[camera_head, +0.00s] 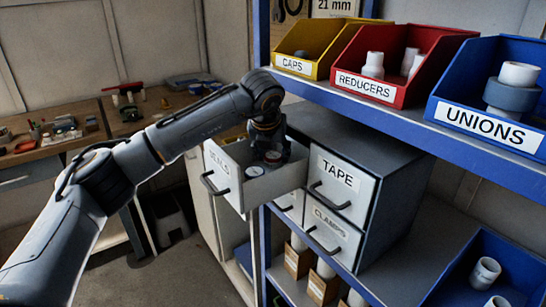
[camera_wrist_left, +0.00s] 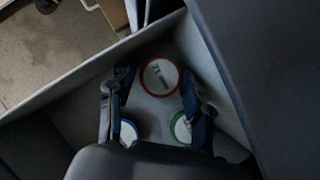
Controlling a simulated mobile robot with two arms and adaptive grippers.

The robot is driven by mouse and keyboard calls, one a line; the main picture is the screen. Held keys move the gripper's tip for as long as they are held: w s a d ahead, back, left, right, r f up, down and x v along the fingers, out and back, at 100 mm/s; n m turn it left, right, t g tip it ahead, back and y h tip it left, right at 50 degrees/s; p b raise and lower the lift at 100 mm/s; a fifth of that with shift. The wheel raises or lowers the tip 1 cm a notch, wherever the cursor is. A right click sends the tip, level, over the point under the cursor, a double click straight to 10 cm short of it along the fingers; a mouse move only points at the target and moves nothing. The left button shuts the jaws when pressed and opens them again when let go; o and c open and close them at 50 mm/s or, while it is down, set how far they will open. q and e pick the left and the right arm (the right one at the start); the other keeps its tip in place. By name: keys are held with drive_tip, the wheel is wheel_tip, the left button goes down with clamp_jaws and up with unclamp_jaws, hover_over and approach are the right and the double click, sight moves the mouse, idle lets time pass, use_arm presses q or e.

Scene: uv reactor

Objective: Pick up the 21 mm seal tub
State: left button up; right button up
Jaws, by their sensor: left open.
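The open seals drawer (camera_head: 262,192) holds several round white-topped tubs. In the left wrist view a red-rimmed tub (camera_wrist_left: 160,77) carries a label that seems to start with 21, though the print is small. A blue-rimmed tub (camera_wrist_left: 129,132) and a green-rimmed tub (camera_wrist_left: 181,128) sit nearer the wrist, partly hidden by the fingers. My left gripper (camera_head: 270,148) points down into the drawer and is open. In the wrist view its fingertips (camera_wrist_left: 156,82) appear on either side of the red-rimmed tub; contact cannot be told. My right gripper is out of view.
The drawer's walls stand close around the gripper. The tape drawer (camera_head: 340,188) and clamps drawer (camera_head: 328,232) are shut beside it. Above are the yellow caps bin (camera_head: 296,67), red reducers bin (camera_head: 366,88) and blue unions bin (camera_head: 488,126). A wooden workbench (camera_head: 60,145) stands at left.

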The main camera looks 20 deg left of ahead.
use_arm(q)
drive_tip(key=c, duration=0.6)
